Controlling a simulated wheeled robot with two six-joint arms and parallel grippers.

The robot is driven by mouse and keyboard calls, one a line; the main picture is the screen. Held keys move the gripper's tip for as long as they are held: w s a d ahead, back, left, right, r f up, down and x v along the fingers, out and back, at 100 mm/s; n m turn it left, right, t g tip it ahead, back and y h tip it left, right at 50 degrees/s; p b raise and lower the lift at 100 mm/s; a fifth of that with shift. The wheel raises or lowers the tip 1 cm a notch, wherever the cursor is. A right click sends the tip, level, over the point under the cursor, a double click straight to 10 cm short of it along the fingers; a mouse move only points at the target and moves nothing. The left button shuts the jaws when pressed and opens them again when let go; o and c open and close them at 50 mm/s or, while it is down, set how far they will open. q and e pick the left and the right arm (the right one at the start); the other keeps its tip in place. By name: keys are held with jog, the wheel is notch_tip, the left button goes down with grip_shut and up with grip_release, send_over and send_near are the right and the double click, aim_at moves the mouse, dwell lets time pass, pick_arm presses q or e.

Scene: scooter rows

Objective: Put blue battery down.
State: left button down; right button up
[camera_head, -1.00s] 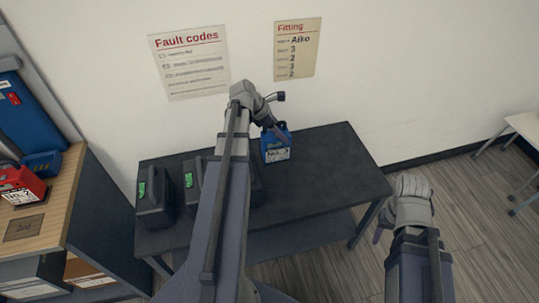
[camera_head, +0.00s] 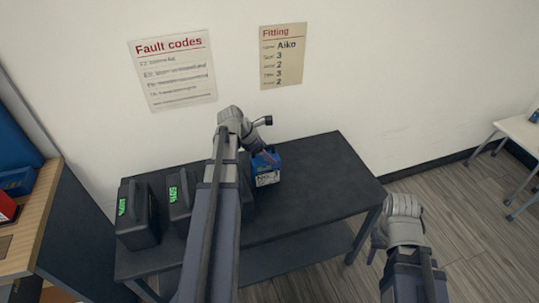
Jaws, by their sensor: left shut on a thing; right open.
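The blue battery (camera_head: 266,174), with a white label on its front, is upright at the dark table (camera_head: 320,180), right of the black boxes. My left gripper (camera_head: 263,152) is shut on its top from above. The battery's base looks level with the table top, but I cannot tell whether it touches. My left arm hides part of the table and the area left of the battery. My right gripper (camera_head: 376,243) is open and empty, off the table's right front corner, low in the view.
Black boxes with green displays stand on the table's left: one at the end (camera_head: 137,213), another beside it (camera_head: 180,205). The table's right part is clear. A wooden-topped bench (camera_head: 40,210) with red and blue items is at left. Two posters hang on the wall.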

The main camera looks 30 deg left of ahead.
pick_arm(q)
notch_tip(320, 180, down, 2)
jog(key=shift+f+b, duration=0.15)
jog(key=shift+b, duration=0.65)
jog(key=shift+c, duration=1.9)
grip_release()
jog(key=shift+f, duration=0.15)
jog(key=o, duration=0.4)
jog(key=shift+r, duration=0.2)
